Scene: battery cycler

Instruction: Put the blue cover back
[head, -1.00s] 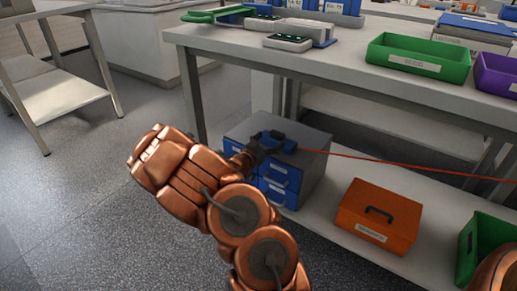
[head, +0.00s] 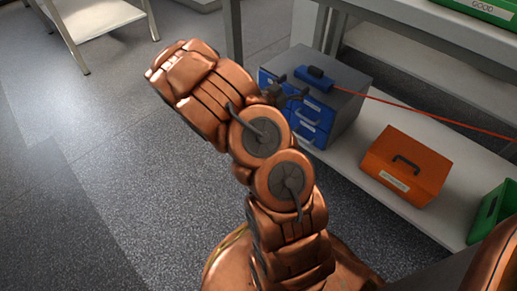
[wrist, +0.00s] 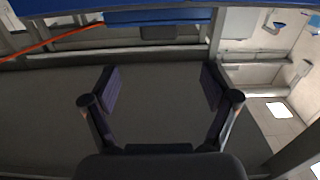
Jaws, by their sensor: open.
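A small blue piece (head: 315,78), which looks like the blue cover, lies on top of the grey cabinet with blue drawers (head: 352,84). A red cord (head: 420,115) runs from it to the right. My gripper (head: 288,97) is beside the cabinet's drawer front, to the left of and lower than the blue piece, partly hidden by my arm. In the wrist view its two fingers (wrist: 160,95) stand wide apart with nothing between them. A blue surface (wrist: 160,15) crosses the top of that view; I cannot tell which thing it is.
An orange case (head: 405,165) with a black handle stands on the lower shelf (head: 350,185). A green bin (head: 490,215) is at its right. The workbench (head: 440,25) overhangs the shelf.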

